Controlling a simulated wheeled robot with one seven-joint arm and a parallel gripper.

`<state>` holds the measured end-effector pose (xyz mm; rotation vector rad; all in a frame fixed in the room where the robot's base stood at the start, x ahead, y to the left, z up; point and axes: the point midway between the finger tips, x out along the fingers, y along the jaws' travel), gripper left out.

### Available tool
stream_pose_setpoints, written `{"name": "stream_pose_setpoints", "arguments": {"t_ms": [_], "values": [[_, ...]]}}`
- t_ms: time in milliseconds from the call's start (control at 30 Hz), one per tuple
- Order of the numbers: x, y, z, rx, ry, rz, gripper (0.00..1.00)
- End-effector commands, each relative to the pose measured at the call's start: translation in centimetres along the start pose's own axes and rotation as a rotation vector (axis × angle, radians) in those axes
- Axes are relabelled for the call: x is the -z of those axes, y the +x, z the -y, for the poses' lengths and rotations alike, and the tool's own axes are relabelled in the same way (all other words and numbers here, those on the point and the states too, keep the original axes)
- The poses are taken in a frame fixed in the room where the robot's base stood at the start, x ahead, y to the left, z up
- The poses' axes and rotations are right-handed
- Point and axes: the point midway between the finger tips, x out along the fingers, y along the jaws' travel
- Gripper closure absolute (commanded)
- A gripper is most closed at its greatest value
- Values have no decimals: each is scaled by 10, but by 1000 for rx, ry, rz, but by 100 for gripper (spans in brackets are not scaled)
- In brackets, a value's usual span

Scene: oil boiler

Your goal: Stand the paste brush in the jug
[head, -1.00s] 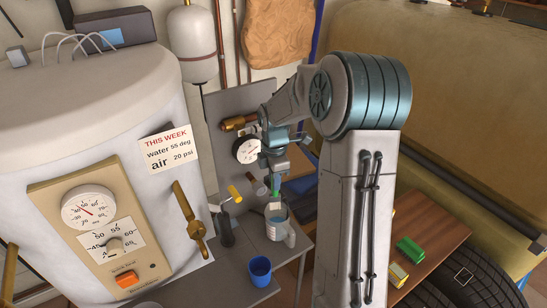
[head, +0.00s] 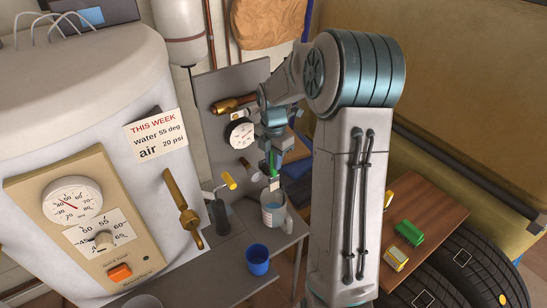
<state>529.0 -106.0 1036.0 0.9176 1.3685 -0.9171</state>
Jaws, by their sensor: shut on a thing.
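My gripper (head: 272,150) is shut on the paste brush, above the jug at the back of the grey bench. The brush hangs roughly upright, with a green part (head: 272,163) and a pale lower end (head: 274,184). That lower end is at or just above the jug's mouth; I cannot tell whether it is inside the rim. The jug (head: 276,221) is pale grey with a handle on its right and blue showing in its upper part. The top of the brush is hidden by my gripper.
A blue cup (head: 257,260) stands in front of the jug. A dark can with a yellow-ended lever (head: 219,212) stands close on its left. A panel with a gauge (head: 240,133) rises behind. The boiler (head: 90,110) fills the left. A wooden table (head: 430,220) is at right.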

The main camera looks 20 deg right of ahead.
Motion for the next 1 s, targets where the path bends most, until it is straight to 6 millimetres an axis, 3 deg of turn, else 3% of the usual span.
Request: {"name": "stream_pose_setpoints", "arguments": {"t_ms": [1000], "values": [[0, 85, 0, 1, 1, -1, 100]]}}
